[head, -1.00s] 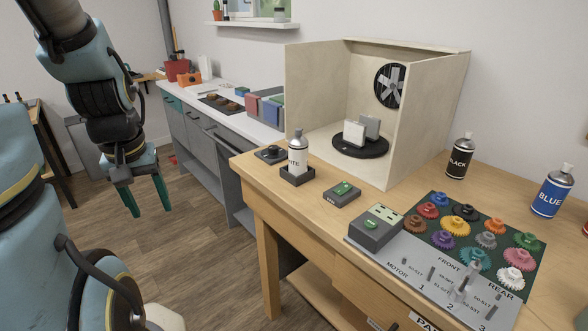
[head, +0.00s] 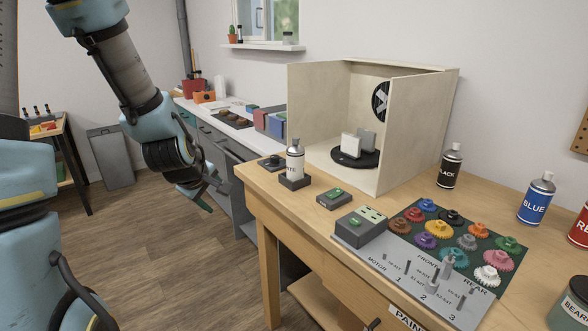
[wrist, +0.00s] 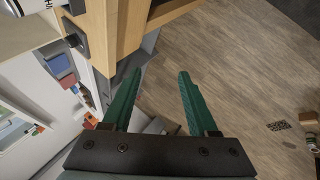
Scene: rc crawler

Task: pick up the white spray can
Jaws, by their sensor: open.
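The white spray can (head: 295,161) stands upright in a small dark square holder (head: 294,182) near the left end of the wooden workbench. In the wrist view the can (wrist: 58,65) shows at the upper left, partly cut off by the edge. My gripper (head: 207,202) is to the left of the bench and the can, over the floor. In the wrist view my gripper (wrist: 158,75) has its two green fingers apart with nothing between them.
The wooden bench (head: 262,205) has its corner between my gripper and the can. A spray booth (head: 325,100) stands behind the can. A small box with a green button (head: 334,197) and a gear board (head: 400,270) lie to the right. Black (head: 449,168) and blue (head: 535,200) cans stand farther right.

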